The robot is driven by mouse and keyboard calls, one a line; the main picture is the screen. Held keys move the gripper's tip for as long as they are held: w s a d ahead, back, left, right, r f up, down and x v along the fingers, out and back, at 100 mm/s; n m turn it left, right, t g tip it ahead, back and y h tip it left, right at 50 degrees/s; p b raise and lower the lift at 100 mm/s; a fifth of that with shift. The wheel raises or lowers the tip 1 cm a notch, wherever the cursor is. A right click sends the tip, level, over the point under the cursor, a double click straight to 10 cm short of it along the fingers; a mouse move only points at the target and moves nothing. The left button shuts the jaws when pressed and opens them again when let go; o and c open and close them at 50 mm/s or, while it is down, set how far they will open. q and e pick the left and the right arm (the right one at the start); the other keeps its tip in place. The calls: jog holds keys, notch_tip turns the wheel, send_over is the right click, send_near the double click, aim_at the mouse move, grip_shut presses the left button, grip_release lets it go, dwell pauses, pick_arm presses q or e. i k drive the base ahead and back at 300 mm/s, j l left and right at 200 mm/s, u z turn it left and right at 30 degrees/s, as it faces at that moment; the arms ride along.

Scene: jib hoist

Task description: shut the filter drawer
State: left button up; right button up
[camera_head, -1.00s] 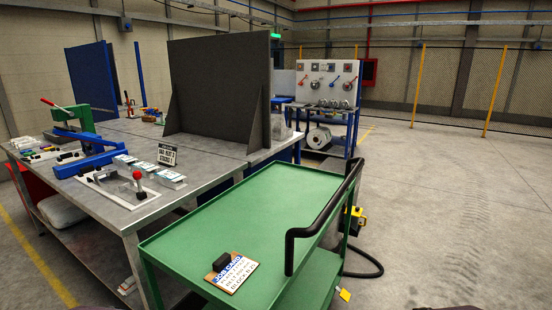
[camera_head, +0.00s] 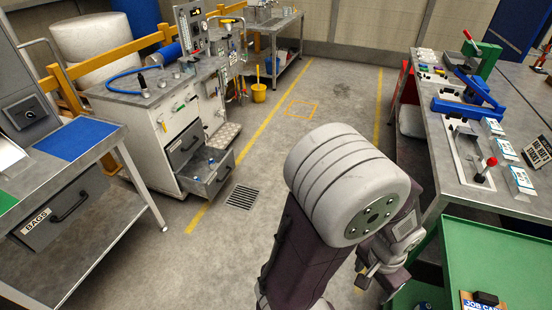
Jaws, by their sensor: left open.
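A white cabinet (camera_head: 170,130) stands at the upper left with two grey-fronted drawers. Its lower drawer (camera_head: 212,180) is pulled out, with small blue-and-white items inside; I see no label that names it as the filter drawer. The drawer above it (camera_head: 185,146) looks shut. My left gripper (camera_head: 368,278) is open at the lower right, partly behind my own arm. It is well to the right of the drawer, apart from it and touching nothing that I can see. My right gripper is not in view.
A bench with a BAGS drawer (camera_head: 62,217) stands at the left. A floor grate (camera_head: 241,197) lies in front of the open drawer, with clear floor around it. A green cart (camera_head: 490,255) and a grey workbench (camera_head: 455,185) stand at the right.

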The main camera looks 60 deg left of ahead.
aim_at(197, 166)
jog(key=u, duration=2.75)
jog(key=i+j, duration=0.1)
jog(key=i, duration=0.85)
jog(key=i+j, duration=0.1)
jog(key=i, duration=0.85)
jog(key=i+j+z, duration=0.1)
jog(key=i, duration=0.9)
